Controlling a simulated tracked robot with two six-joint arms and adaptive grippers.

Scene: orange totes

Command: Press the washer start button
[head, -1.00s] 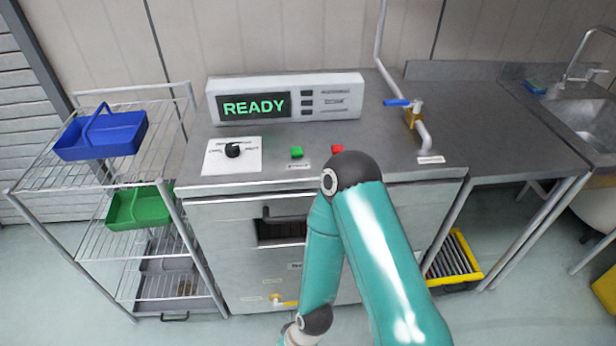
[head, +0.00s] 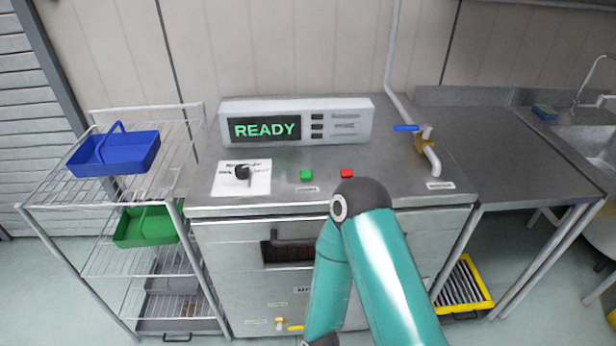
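The washer (head: 240,236) is a steel cabinet with a steel top. A green button (head: 306,175) sits on its top near the front edge, with a small label below it that is too small to read. A red button (head: 347,173) is just to its right. A white display unit (head: 352,108) at the back of the top reads "READY" in green (head: 265,129). My teal arm is bent in front of the washer, its dark elbow joint just below the red button. Neither gripper is in view.
A black knob (head: 242,172) on a white plate is left of the buttons. A tap with a blue lever (head: 406,128) stands to the right. A wire rack (head: 60,190) holds a blue basket (head: 115,152) and a green basket (head: 146,226). A sink (head: 600,130) is far right.

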